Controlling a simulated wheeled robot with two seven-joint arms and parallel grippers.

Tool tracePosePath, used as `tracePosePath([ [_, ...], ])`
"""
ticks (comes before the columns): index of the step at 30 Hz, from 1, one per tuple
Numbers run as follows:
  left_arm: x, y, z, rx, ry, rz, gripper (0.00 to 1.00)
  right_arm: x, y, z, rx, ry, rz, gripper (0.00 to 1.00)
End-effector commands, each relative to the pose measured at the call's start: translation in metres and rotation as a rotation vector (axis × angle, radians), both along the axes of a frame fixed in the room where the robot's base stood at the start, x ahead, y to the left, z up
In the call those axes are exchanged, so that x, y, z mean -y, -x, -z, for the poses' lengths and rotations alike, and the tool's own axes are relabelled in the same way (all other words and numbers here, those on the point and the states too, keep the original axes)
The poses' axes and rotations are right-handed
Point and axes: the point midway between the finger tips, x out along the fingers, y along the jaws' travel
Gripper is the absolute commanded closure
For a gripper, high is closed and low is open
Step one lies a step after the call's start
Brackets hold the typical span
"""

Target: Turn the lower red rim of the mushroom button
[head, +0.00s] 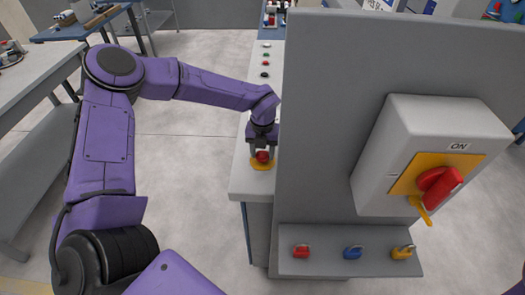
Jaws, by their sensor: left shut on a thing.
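The red mushroom button (262,156) stands on a yellow base (261,164) near the front end of the narrow light-grey counter. My left gripper (262,148) reaches down onto it from above, with its dark fingers at the button, and is shut on it. The button is small in the view and partly covered by the fingers, so its lower rim cannot be made out clearly. My right gripper is not in view.
A tall grey panel (330,130) rises close to the right of my left gripper. It carries a switch box (405,120) with a red handle. Red (301,251), blue (352,252) and yellow (402,252) padlocks lie on a ledge below. Several small buttons line the counter behind.

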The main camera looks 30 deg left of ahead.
Motion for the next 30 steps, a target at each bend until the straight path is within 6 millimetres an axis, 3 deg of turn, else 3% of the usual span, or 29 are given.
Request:
tracePosePath([
  [12,0.000,0.001,0.002,-0.004,0.000,0.006,0.80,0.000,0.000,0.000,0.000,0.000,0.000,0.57],
  [13,0.000,0.001,0.002,-0.004,0.000,0.006,0.40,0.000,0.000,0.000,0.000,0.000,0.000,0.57],
  [15,0.000,0.001,0.002,-0.004,0.000,0.006,0.24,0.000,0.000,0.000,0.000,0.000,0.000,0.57],
  [25,0.000,0.000,-0.004,0.001,0.000,0.006,0.24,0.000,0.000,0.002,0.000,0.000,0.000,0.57],
  [30,0.000,-0.001,-0.037,0.005,0.001,0.005,0.24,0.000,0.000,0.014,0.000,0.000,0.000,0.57],
])
